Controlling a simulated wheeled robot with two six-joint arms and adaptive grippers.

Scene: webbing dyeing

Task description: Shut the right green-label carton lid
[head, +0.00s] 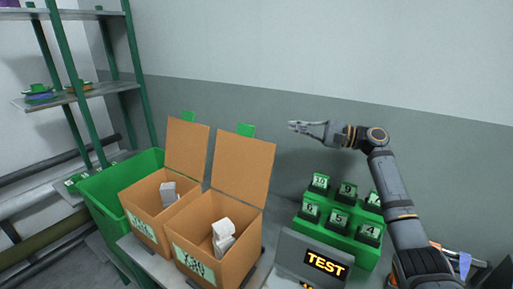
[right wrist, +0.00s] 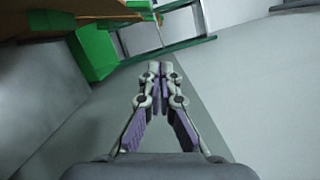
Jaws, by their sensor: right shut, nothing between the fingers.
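Two brown cartons with pale green labels stand side by side on a table in the head view. The right carton (head: 203,273) is open, with its lid (head: 243,170) upright at the back and a green tab on the lid's top edge. White items lie inside it. The left carton (head: 140,212) is also open, its lid (head: 187,147) raised. My right gripper (head: 293,127) is shut and empty, up in the air to the right of the right lid and apart from it. Its closed fingers also show in the right wrist view (right wrist: 160,68). My left gripper is not in view.
A green bin (head: 104,197) stands left of the cartons. A green rack (head: 340,237) with several numbered blocks and a TEST sign (head: 326,263) are to the right. Green-framed shelves (head: 80,93) are at the left; the grey wall is behind.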

